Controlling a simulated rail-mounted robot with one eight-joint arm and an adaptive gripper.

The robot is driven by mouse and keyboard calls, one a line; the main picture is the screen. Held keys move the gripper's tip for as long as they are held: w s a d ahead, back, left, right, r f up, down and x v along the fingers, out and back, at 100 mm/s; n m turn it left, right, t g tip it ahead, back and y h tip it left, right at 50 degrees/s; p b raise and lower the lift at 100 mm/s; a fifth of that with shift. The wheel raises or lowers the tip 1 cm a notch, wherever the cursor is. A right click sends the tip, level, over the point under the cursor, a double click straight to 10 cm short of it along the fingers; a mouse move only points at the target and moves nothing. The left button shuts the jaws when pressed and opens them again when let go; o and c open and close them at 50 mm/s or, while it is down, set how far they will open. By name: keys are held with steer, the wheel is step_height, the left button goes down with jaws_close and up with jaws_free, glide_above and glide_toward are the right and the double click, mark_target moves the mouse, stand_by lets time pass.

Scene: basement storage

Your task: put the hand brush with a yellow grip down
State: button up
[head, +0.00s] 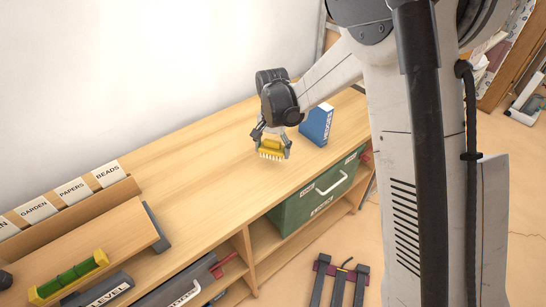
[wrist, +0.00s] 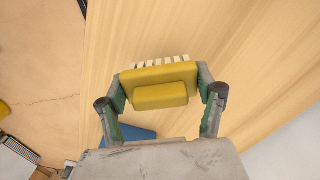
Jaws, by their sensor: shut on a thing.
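The hand brush with a yellow grip (head: 271,150) is between the fingers of my gripper (head: 271,146), over the wooden bench top. Its pale bristles point down toward the wood. In the wrist view the brush (wrist: 160,84) shows its yellow back and raised grip, with a finger of my gripper (wrist: 160,88) pressed at each end. A row of white bristles shows along its far side. I cannot tell for sure whether the bristles touch the bench top or hang just above it.
The wooden bench top (head: 190,165) is clear around the brush. A blue box file (head: 316,125) stands close by on the right; its blue also shows in the wrist view (wrist: 135,132). A green crate (head: 310,195) sits on the shelf below. A raised board (head: 85,245) stands at the left.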

mark_target(273, 164)
steer(key=shift+d+f, duration=0.1)
steer(key=shift+f, duration=1.95)
steer(key=shift+f, duration=0.15)
steer(key=o, duration=1)
